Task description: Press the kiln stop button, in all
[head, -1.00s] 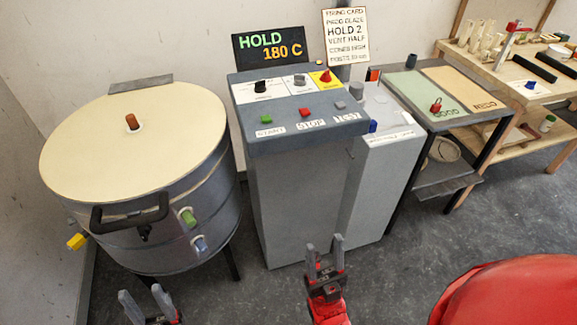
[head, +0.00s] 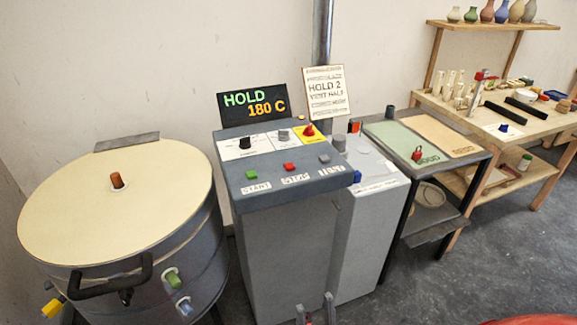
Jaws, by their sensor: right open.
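The grey control console (head: 285,240) stands in the middle of the head view. On its top the red stop button (head: 289,167) sits between the green start button (head: 250,175) and a grey button (head: 324,159). A display (head: 252,104) behind reads HOLD 180 C. The kiln (head: 90,215), round with a cream lid, stands to the left with its lid down. My right gripper (head: 315,310) is at the bottom edge, low in front of the console, fingers apart and empty, well below the buttons. My left gripper is out of view.
Dials and a red knob on a yellow plate (head: 309,132) sit behind the buttons. A white card (head: 325,92) stands by a metal pole (head: 322,40). A lower grey cabinet (head: 355,225), a side table (head: 425,137) and a wooden bench (head: 505,120) are to the right. Floor shows at lower right.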

